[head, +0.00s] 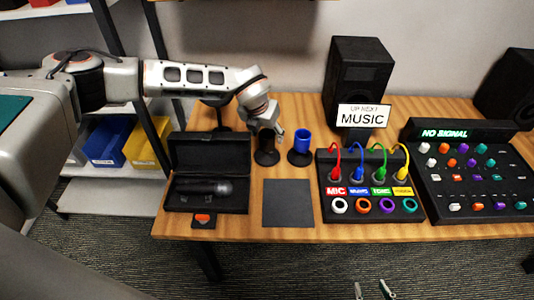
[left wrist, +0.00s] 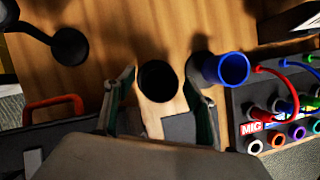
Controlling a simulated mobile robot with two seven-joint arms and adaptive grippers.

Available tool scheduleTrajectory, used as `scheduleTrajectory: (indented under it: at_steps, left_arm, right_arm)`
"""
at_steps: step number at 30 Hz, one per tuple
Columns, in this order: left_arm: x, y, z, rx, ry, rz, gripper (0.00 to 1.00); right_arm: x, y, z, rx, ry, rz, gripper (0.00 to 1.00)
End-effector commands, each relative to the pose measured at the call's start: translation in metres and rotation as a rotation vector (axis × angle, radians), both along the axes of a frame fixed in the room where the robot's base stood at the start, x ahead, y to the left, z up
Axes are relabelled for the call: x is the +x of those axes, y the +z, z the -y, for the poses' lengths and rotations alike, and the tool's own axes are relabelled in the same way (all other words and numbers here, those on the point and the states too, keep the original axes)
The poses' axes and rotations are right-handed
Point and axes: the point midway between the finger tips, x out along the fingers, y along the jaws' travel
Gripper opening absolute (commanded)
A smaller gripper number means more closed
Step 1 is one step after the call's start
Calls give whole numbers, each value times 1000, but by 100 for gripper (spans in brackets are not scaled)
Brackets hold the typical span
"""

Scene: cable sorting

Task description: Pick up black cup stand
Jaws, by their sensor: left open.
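The black cup stand (head: 266,157) stands upright on the wooden table, left of the blue cup. In the left wrist view its round dark top (left wrist: 157,80) lies between my open left fingers, with gaps on both sides. My left gripper (head: 268,130) is over the stand in the head view, pointing down and hiding its upper part. In the left wrist view the left gripper (left wrist: 160,100) is open and empty. My right gripper (head: 373,289) shows only its two fingertips at the bottom edge of the head view, apart and empty, over the floor.
A blue cup (head: 303,139) on a black base stands close to the right. An open black case (head: 210,152) with a microphone is to the left. A dark mat (head: 288,203) lies in front. A cable box (head: 335,190), mixer (head: 480,185) and speaker (head: 357,75) are further right.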

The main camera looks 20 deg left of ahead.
Motion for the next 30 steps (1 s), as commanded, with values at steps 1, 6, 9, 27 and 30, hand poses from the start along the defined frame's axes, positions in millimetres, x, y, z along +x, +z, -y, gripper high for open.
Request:
scheduleTrajectory:
  at_steps: [1,6,9,27,30]
  left_arm:
    - [1,-4,0,0,0,-1,55]
    - [3,-7,0,0,1,0,55]
    - [3,-7,0,0,0,0,55]
    - [4,-4,0,-1,0,3,0]
    - [4,0,1,-1,0,4,0]
  right_arm:
    - [0,0,0,0,0,0,40]
    - [0,0,0,0,0,0,40]
    - [0,1,0,0,-1,1,40]
    - [2,3,0,2,-2,6,40]
    - [2,3,0,2,-2,6,40]
